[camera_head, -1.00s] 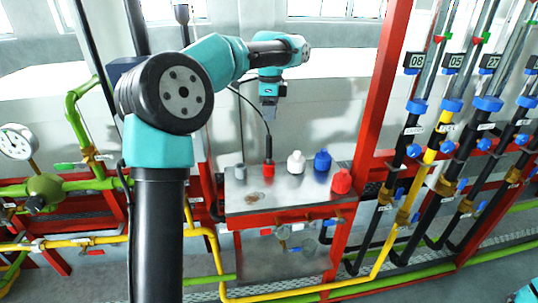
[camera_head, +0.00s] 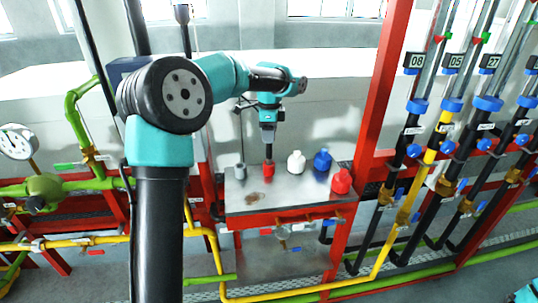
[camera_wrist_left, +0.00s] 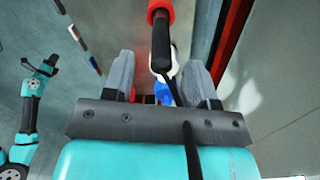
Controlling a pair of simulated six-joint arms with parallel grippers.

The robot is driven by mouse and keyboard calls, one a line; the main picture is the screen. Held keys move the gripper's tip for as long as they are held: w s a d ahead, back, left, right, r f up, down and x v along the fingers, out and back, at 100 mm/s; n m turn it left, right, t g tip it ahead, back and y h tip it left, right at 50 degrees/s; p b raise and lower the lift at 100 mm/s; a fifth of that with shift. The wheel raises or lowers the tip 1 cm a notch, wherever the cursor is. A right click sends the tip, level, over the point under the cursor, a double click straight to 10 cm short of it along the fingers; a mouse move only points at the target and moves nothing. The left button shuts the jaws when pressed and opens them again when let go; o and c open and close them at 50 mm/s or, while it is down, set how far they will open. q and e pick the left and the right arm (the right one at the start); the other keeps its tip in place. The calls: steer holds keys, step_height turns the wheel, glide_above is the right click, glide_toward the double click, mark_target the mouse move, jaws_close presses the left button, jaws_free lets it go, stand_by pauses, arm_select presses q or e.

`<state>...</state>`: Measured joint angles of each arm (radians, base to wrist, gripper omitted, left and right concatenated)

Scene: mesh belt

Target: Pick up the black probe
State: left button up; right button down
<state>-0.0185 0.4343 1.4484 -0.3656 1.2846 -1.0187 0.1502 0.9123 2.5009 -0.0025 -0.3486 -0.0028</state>
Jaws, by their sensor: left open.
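The black probe (camera_head: 268,152) stands upright in a red holder (camera_head: 268,171) on the metal shelf. My left gripper (camera_head: 268,138) points down just above it. The fingers are open. The red holder (camera_wrist_left: 160,12) is beyond them, and a black cable (camera_wrist_left: 190,150) runs back past the gripper body. A teal arm, likely my right one, shows small at the left of the wrist view; its jaws (camera_wrist_left: 46,65) are too small to read.
A red post (camera_head: 382,90) rises behind at the right. The shelf's front is clear.

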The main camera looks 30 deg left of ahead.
mark_target(269, 154)
arm_select(q)
step_height(269, 154, down, 3)
steer(key=shift+f, duration=0.1)
stand_by(0.5)
jaws_close()
stand_by(0.3)
